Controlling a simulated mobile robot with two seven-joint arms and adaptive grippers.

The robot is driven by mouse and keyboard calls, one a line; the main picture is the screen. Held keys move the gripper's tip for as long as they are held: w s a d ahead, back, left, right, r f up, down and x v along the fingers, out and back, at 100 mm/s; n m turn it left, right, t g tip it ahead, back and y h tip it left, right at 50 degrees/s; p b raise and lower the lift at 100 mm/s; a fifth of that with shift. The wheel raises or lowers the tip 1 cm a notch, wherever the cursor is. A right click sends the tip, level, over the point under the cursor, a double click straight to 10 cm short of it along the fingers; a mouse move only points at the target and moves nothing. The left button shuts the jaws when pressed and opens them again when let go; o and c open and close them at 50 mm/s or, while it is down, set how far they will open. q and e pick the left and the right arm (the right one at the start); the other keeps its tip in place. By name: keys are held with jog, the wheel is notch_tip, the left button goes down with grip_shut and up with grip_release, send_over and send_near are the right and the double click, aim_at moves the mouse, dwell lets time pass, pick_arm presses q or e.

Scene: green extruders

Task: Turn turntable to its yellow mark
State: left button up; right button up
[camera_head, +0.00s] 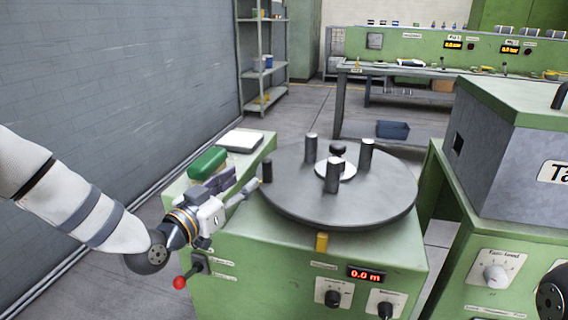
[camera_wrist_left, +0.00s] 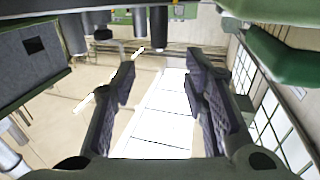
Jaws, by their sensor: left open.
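The turntable (camera_head: 370,200) is a round grey disc on top of a green cabinet (camera_head: 300,262). Several upright dark grey pegs stand on it around a pale hub with a black knob (camera_head: 338,149). One short dark peg (camera_head: 267,171) stands at its left rim. A yellow mark (camera_head: 321,242) is on the cabinet's front, just below the disc's front rim. My left gripper (camera_head: 252,187) is open and empty at the disc's left edge, close to the short peg. In the left wrist view its fingers (camera_wrist_left: 160,85) are spread, with pegs (camera_wrist_left: 158,25) beyond them. My right gripper is out of view.
A green case (camera_head: 207,162) and a pale flat box (camera_head: 241,140) lie behind my left gripper. A red-knobbed lever (camera_head: 180,282) is below it. A grey machine (camera_head: 515,160) stands close on the right. A red display (camera_head: 366,274) and dials are on the cabinet front.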

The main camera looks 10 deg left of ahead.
aim_at(264, 166)
pick_arm(q)
jog(key=x, duration=0.3)
jog(key=b+x, duration=0.1)
jog(key=x, duration=0.3)
jog(key=f+x, duration=0.1)
jog(key=x, duration=0.2)
jog(key=shift+w+b, duration=0.3)
jog(key=shift+b, duration=0.05)
jog(key=shift+w+d+r, duration=0.15)
jog(key=shift+w+r, duration=0.05)
grip_shut()
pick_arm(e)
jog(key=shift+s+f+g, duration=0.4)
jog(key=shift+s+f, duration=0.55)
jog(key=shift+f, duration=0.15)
